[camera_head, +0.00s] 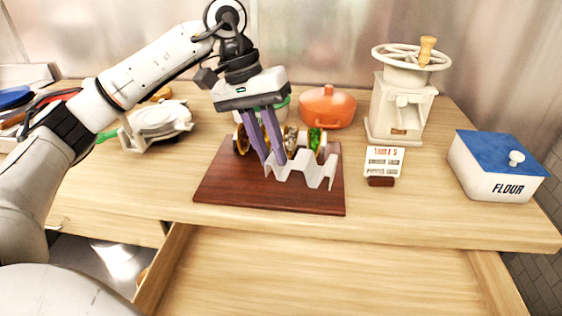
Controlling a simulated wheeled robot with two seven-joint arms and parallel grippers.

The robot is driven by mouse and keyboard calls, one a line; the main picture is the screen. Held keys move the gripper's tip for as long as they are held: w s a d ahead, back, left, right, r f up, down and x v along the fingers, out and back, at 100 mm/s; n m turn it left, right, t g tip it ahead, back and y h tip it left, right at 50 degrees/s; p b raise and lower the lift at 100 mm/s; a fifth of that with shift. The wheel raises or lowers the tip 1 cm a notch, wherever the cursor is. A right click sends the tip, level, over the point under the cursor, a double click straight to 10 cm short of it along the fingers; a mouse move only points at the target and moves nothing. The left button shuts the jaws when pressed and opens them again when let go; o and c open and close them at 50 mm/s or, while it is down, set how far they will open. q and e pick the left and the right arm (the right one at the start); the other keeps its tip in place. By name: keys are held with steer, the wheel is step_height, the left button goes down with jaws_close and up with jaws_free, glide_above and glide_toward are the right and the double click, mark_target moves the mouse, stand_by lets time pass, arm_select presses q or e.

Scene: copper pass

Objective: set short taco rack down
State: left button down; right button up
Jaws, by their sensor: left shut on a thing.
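The short taco rack (316,170) is a white zigzag stand. It is over the front right part of a dark reddish-brown board (232,188) on the counter. I cannot tell whether its underside touches the board. My left gripper (273,160) points down from above, its purple fingers shut on the rack's left end. My right gripper is not in view.
Behind the rack stand filled tacos (315,138), partly hidden by my gripper. An orange pot (326,107), a cream hand grinder (402,100), a small sign (384,162) and a blue-lidded flour box (494,172) stand around the board. An open drawer (320,270) is below the counter.

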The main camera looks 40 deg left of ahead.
arm_select(q)
steer(key=a+r+n, duration=0.2)
steer(key=a, duration=0.6)
steer(key=shift+t, duration=0.3)
step_height(320, 180, down, 5)
steer(key=shift+f, duration=0.15)
steer(key=shift+w+f, duration=0.1)
steer(key=shift+f, duration=2.15)
steer(key=shift+f, duration=0.2)
steer(key=c, duration=1.6)
jaws_free()
steer(key=shift+c, duration=0.2)
steer(key=shift+r, duration=0.1)
